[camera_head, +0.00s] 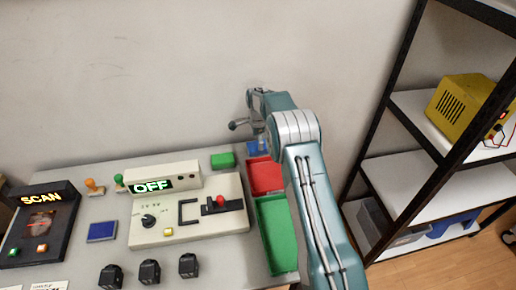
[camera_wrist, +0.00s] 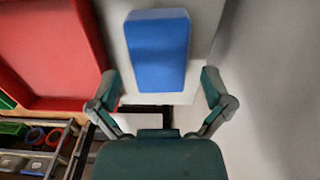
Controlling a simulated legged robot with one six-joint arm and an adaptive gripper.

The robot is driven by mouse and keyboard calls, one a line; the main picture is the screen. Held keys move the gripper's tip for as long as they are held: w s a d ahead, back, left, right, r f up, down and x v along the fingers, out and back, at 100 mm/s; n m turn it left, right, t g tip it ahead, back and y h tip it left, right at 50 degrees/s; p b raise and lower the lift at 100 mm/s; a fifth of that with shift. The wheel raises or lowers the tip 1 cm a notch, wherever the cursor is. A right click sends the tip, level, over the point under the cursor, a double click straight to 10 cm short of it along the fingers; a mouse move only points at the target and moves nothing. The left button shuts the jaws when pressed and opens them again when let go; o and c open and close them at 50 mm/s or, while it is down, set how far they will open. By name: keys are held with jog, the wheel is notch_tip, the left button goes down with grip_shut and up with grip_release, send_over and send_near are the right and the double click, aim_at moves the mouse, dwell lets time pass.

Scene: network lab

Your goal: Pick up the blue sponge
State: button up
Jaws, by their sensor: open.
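The blue sponge (camera_wrist: 157,50) is a rectangular block lying on a pale surface in the upper middle of the wrist view. In the head view a small part of it (camera_head: 252,148) shows at the back of the table, below my gripper (camera_head: 258,131). In the wrist view my gripper (camera_wrist: 161,82) is open and empty. Its fingers stand wide apart, one to the left and one to the right of the sponge's lower end, with gaps on both sides. The height between fingers and sponge is hard to tell.
A red tray (camera_head: 266,175) and a green tray (camera_head: 277,232) lie beside my arm. A green block (camera_head: 223,160) lies left of the sponge. A control box (camera_head: 184,228) and a flat blue piece (camera_head: 102,231) are further left. A shelf rack (camera_head: 420,105) stands right.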

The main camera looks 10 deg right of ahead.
notch_tip(320, 180, down, 2)
jog(key=shift+f, duration=0.25)
jog(key=c, duration=0.8)
jog(key=shift+o, duration=0.2)
jog(key=shift+r, duration=0.3)
jog(key=r, duration=0.3)
jog(key=shift+s+r, duration=0.1)
jog(key=shift+s, duration=0.1)
jog(key=s+a+r, duration=0.3)
jog(key=s+r, duration=0.6)
jog(key=s, duration=0.4)
jog(key=shift+s, duration=0.15)
